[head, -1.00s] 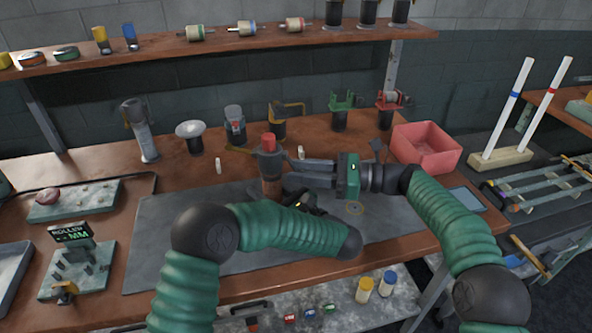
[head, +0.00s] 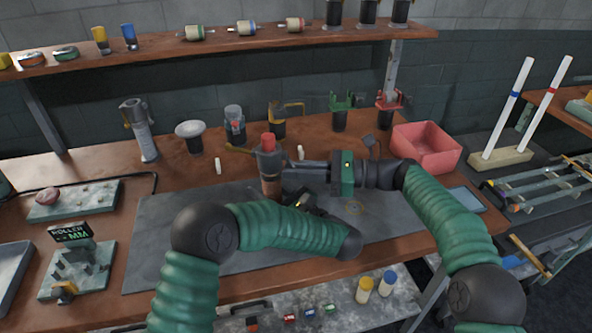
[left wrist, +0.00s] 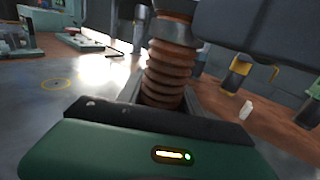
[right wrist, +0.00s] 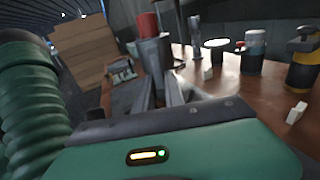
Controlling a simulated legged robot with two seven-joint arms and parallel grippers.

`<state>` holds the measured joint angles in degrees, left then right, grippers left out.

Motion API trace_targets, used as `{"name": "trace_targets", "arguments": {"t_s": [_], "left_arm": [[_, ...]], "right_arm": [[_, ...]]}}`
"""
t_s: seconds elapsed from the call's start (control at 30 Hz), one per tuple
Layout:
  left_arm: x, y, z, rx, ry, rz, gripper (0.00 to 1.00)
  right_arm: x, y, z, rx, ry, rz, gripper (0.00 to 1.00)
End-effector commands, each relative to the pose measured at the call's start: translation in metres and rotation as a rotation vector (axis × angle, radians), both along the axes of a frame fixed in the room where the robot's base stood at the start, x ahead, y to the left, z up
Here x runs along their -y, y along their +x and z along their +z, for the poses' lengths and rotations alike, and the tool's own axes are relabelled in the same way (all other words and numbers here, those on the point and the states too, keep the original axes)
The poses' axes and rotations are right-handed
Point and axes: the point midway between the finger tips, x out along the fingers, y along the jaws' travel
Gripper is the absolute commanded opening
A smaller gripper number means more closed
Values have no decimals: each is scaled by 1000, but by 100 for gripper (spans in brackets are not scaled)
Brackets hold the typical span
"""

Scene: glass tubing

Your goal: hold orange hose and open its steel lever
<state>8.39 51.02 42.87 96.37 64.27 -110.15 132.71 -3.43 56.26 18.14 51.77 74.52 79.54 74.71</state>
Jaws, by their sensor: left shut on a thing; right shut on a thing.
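The orange hose (head: 271,186) stands upright over the grey mat, its ribbed brown-orange body topped by a grey metal fitting (head: 268,160) with a red cap. My left gripper (head: 283,197) is low beside it, partly hidden by my forearm. In the left wrist view its fingers are shut around the ribbed hose (left wrist: 165,75). My right gripper (head: 287,168) reaches in from the right, fingertips at the fitting. In the right wrist view the fingers close at the side of the grey fitting (right wrist: 153,55); the steel lever is mostly hidden between them.
A pink-red bin (head: 427,147) stands at the back right. Several capped fittings stand along the back, including a yellow one (head: 278,120) and a green one (head: 340,115). A small white block (head: 218,166) lies left of the hose. The left part of the grey mat (head: 160,230) is clear.

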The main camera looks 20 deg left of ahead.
Motion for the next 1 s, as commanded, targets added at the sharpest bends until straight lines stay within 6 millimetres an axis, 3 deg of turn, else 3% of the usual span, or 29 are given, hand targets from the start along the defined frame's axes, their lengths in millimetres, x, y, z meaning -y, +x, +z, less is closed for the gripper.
{"name": "trace_targets", "arguments": {"t_s": [0.3,0.67,0.7,0.8,1.0], "left_arm": [[1,0,-1,-1,0,-2,0],[1,0,-1,-2,-1,-2,0],[1,0,-1,-2,-1,-2,0],[1,0,-1,-2,-1,-2,0],[1,0,-1,-3,-2,-2,0]], "right_arm": [[10,3,11,52,-322,0,0],[13,4,11,51,-359,-3,0],[13,4,11,51,-359,-4,16],[13,4,11,51,-358,-3,30],[12,3,11,51,-358,-1,33]]}}
